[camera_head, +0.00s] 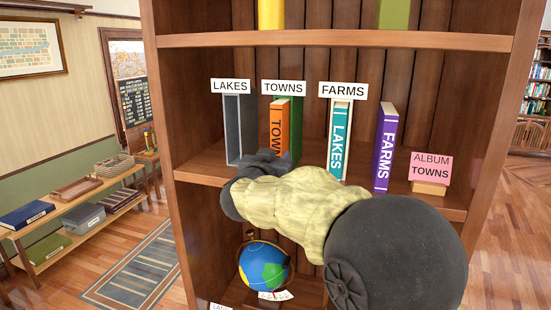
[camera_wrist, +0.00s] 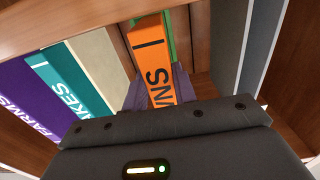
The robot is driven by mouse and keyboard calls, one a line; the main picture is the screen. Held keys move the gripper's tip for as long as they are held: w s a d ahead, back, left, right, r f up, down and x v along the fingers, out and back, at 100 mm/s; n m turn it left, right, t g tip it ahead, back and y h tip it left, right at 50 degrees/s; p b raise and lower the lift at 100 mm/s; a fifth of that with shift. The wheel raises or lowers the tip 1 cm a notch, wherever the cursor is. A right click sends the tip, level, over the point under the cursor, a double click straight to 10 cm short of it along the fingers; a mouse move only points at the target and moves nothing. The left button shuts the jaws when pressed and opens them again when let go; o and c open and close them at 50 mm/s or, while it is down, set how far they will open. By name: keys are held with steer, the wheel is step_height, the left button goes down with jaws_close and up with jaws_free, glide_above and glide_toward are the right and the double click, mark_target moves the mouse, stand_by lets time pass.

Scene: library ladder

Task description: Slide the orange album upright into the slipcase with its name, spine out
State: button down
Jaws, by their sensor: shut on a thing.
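The orange album (camera_head: 277,122), lettered TOWNS, stands upright at the green slipcase (camera_head: 297,128) under the TOWNS sign (camera_head: 284,87), spine facing out. It is at least partly inside; how deep I cannot tell. In the wrist view the orange spine (camera_wrist: 152,60) shows between my fingers, with a strip of the green slipcase (camera_wrist: 168,35) beside it. My gripper (camera_head: 268,162) is shut on the lower part of the album; its hand and my arm hide the album's bottom in the head view.
Left, the grey LAKES slipcase (camera_head: 239,130) looks empty. Right, the cream FARMS slipcase (camera_head: 347,112) holds a teal LAKES album (camera_head: 339,140). A purple FARMS album (camera_head: 385,150) stands further right, near a pink ALBUM TOWNS card (camera_head: 431,166). A globe (camera_head: 263,267) sits below.

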steer(key=shift+p+x, duration=0.4)
steer(key=shift+x, duration=0.75)
steer(key=c, duration=1.1)
jaws_free()
steer(key=shift+r, duration=0.1)
steer(key=shift+o, duration=0.3)
steer(key=b+v, duration=0.6)
steer(key=v, duration=1.1)
steer(key=shift+s+b, duration=0.25)
steer(key=shift+b, duration=0.15)
